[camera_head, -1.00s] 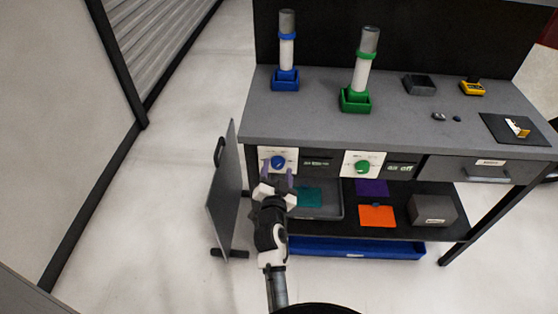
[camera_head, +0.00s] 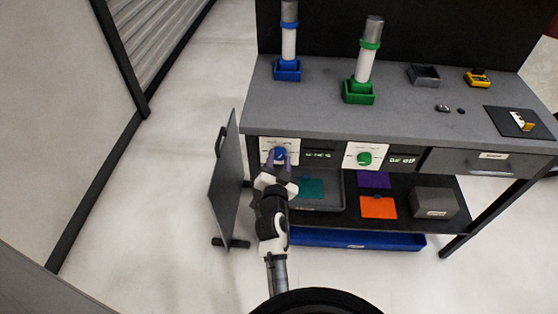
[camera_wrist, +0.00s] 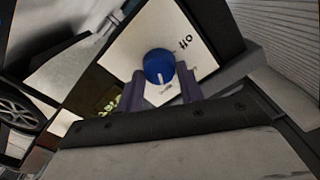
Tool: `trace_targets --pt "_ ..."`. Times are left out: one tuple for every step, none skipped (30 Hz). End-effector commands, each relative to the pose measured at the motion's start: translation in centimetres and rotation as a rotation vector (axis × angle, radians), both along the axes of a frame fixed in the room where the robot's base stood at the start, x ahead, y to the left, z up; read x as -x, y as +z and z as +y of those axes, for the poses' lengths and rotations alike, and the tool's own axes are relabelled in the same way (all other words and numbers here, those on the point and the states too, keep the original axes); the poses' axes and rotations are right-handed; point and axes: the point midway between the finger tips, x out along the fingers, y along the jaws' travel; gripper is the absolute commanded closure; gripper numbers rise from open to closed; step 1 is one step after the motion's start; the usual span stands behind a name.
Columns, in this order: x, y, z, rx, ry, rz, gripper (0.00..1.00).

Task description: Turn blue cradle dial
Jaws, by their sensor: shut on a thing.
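The blue dial (camera_head: 280,154) sits on a white panel (camera_head: 268,145) at the left front of the workbench, below the blue cradle (camera_head: 287,70). In the wrist view the blue dial (camera_wrist: 158,62) is round with a pale pointer mark, near an "off" label on the white plate (camera_wrist: 205,62). My gripper (camera_head: 281,157) is at the dial, its purple fingers on either side. In the wrist view my gripper (camera_wrist: 161,88) is shut on the dial. The fingers hide part of the dial and panel.
A green dial (camera_head: 364,158) on a second white panel is to the right, below the green cradle (camera_head: 359,92). An upright grey panel (camera_head: 226,180) stands close left of my arm. A lower shelf holds teal, purple and orange sheets and a grey box (camera_head: 434,203).

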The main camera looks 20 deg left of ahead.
Motion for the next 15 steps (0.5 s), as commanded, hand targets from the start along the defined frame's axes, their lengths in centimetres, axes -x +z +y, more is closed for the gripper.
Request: trace_targets --pt "-0.02 0.02 0.0 0.007 0.0 -0.003 0.86" --pt "-0.02 0.02 0.0 0.015 0.0 -0.005 0.86" --pt "-0.02 0.03 -0.01 0.028 0.0 -0.009 0.86" --pt "-0.03 0.02 0.01 0.037 0.0 -0.012 0.86" --pt "-0.03 0.02 0.01 0.051 0.0 -0.015 0.86" --pt "-0.03 0.02 0.01 0.069 0.0 -0.021 0.86" --pt "-0.03 0.03 0.02 0.085 0.0 -0.025 0.86" --pt "-0.03 0.03 0.02 0.104 0.0 -0.031 0.86" --pt "-0.02 0.03 0.02 0.129 0.0 -0.038 0.86" --pt "-0.02 0.03 0.04 0.151 0.0 -0.044 0.86" --pt "-0.02 0.03 0.04 0.174 0.0 -0.051 0.86" --pt "-0.02 0.04 0.05 0.205 0.0 -0.06 0.86" --pt "-0.02 0.04 0.06 0.231 0.0 -0.067 0.86" --pt "-0.02 0.06 0.07 0.257 0.0 -0.075 0.86" --pt "-0.02 0.07 0.09 0.294 0.0 -0.085 0.86"
